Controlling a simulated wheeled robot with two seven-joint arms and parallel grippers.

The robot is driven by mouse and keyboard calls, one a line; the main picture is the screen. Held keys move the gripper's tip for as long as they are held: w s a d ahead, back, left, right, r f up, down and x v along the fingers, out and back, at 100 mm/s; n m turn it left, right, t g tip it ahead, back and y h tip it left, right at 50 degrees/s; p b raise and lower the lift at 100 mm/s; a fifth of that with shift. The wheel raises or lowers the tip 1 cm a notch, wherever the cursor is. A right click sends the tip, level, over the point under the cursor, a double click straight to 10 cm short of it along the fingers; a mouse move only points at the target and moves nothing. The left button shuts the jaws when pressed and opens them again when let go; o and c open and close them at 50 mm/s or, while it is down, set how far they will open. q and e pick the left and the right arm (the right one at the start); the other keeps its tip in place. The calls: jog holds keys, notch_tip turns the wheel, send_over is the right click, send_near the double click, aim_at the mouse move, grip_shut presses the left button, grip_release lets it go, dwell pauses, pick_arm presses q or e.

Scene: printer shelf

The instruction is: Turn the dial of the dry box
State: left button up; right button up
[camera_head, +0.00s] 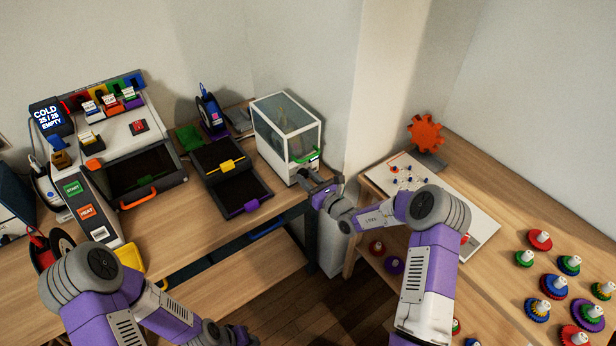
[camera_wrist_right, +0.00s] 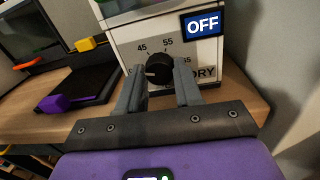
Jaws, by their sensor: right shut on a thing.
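The dry box (camera_head: 287,134) is a white case with a glass top, standing at the right end of the printer shelf in the head view. Its front shows in the right wrist view (camera_wrist_right: 190,50), with a blue sign (camera_wrist_right: 203,23) reading OFF and a scale with 45 and 55. The black dial (camera_wrist_right: 159,68) sits between the fingers of my right gripper (camera_wrist_right: 160,84), which is shut on it. In the head view my right gripper (camera_head: 318,184) is at the front of the box and hides the dial. My left arm is low at the left; its gripper is not clearly visible.
Left of the box are black trays with a yellow handle (camera_head: 228,166) and a purple handle (camera_head: 251,205). A printer with START and HEAT buttons stands further left. A side table at right holds a white board (camera_head: 462,208), an orange gear (camera_head: 425,133) and several coloured gears.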

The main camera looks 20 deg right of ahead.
jog(key=m+p, duration=0.2)
jog(key=m, duration=0.3)
jog(key=shift+m+p, duration=0.3)
jog(key=shift+p, duration=0.05)
jog(key=shift+m+p, duration=0.7)
jog(key=shift+m, duration=0.9)
jog(key=shift+f, duration=0.1)
jog(key=o, duration=1)
jog(key=shift+o, duration=0.2)
jog(key=p+v, duration=0.1)
jog(key=v, duration=0.6)
jog(key=shift+s, duration=0.35)
